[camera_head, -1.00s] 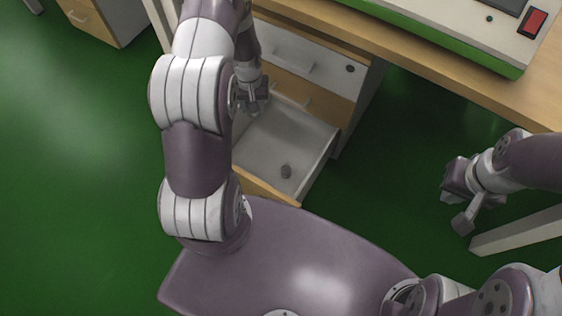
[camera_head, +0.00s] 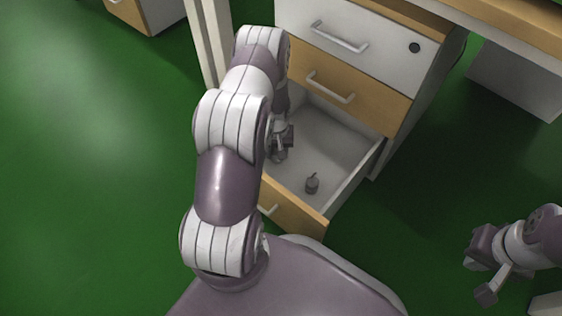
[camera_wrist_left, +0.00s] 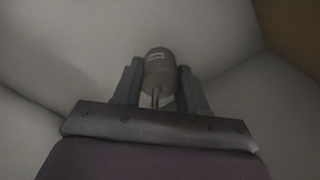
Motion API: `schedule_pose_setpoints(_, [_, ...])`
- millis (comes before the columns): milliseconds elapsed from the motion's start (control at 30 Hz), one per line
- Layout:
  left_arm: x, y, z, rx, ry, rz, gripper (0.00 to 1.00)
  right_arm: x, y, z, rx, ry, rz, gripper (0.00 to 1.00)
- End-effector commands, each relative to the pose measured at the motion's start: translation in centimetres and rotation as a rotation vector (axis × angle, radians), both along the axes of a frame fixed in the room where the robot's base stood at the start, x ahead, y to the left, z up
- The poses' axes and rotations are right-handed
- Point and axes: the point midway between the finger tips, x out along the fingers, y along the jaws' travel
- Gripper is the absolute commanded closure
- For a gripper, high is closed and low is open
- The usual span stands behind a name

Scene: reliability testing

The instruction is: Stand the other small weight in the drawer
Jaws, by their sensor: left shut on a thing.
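The open bottom drawer (camera_head: 345,140) of the cabinet is pale inside with a wooden front. One small grey weight (camera_head: 312,184) stands upright on its floor, near the front. My left gripper (camera_head: 279,150) is inside the drawer's outline, behind and left of that weight. In the left wrist view, my left gripper (camera_wrist_left: 157,92) is shut on another small weight (camera_wrist_left: 159,66), a grey cylinder with a pale label and a thin stem. I cannot tell whether its base touches the drawer floor. My right gripper (camera_head: 484,276) is empty at the right, its fingers apart.
The cabinet's white top drawer (camera_head: 375,45) and wooden middle drawer (camera_head: 350,84) are shut, above the open one. A pale table leg (camera_head: 207,40) stands left of the cabinet. Green floor (camera_head: 90,190) is clear at the left.

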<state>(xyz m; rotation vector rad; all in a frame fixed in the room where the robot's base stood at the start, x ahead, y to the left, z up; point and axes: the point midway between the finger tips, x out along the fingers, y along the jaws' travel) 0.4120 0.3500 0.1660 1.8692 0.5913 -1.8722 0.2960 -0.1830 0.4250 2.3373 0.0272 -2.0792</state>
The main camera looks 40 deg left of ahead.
Motion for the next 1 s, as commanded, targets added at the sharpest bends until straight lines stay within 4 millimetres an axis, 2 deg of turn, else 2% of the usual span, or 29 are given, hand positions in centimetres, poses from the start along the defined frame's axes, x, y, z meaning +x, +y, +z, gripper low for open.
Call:
schedule_pose_setpoints(100, [0.0,0.0,-2.7,0.000,0.000,0.000,1.00,0.0,0.0,-2.1,0.000,0.000,0.000,1.00])
schedule_pose_setpoints(167, [0.0,0.0,-3.3,0.000,0.000,0.000,1.00,0.0,0.0,-2.6,0.000,0.000,0.000,1.00])
schedule_pose_setpoints(500, [0.0,0.0,-3.3,0.000,0.000,0.000,1.00,0.0,0.0,-2.3,0.000,-0.001,0.000,1.00])
schedule_pose_setpoints(533, [0.0,0.0,-3.3,-0.001,0.001,0.000,0.55,0.0,0.0,-2.3,0.000,-0.001,0.000,1.00])
schedule_pose_setpoints(600, [0.0,0.0,-3.3,-0.001,0.001,0.000,0.33,0.0,0.0,-2.3,0.000,0.000,0.000,1.00])
schedule_pose_setpoints(867, [0.0,0.0,-3.2,0.000,0.000,0.000,0.33,0.0,0.0,-2.2,0.000,0.000,0.000,1.00])
schedule_pose_setpoints(933, [0.0,0.0,-2.7,0.000,0.000,0.000,0.33,0.0,0.0,-2.0,0.000,0.000,0.000,1.00])
schedule_pose_setpoints(1000, [0.0,0.0,-1.3,0.001,-0.001,0.000,0.33,0.0,0.0,-0.9,0.000,0.000,0.000,1.00])
